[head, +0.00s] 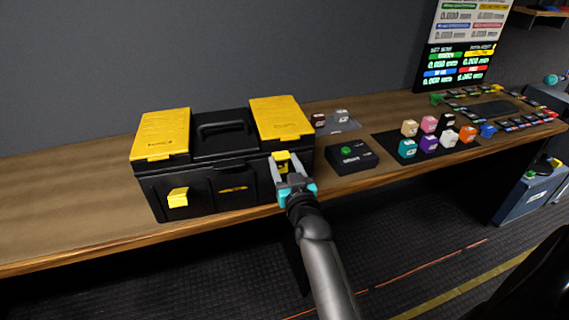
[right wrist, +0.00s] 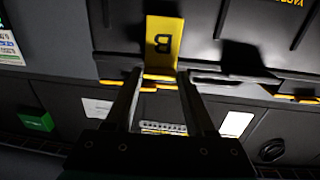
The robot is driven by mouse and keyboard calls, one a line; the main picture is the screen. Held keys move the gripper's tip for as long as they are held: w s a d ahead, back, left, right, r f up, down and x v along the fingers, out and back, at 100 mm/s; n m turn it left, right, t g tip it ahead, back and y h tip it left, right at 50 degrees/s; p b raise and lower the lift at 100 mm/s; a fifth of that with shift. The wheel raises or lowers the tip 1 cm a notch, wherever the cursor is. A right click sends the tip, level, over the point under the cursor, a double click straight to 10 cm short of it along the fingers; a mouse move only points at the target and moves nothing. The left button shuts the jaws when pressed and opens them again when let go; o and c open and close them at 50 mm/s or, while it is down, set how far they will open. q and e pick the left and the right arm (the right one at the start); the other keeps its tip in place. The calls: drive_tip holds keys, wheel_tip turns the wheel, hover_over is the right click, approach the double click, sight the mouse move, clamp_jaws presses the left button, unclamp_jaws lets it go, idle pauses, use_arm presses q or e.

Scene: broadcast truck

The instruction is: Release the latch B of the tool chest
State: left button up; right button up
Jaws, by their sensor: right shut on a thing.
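The black tool chest (head: 208,147) with yellow lid panels stands closed on the wooden bench. Latch B is a yellow tab (right wrist: 163,42) with a black letter B, upside down in the right wrist view; it also shows at the right of the chest's front in the head view (head: 283,158). A second yellow latch (head: 178,197) is at the front's left and sticks out. My left gripper is out of view.
A black box with a green button (head: 352,157) sits just right of the chest. Several coloured cubes (head: 430,137) stand on a dark mat further right. A lit display (head: 458,62) is behind. The bench left of the chest is clear.

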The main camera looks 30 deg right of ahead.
clamp_jaws()
idle(0.3)
drive_tip(key=shift+f, duration=0.1)
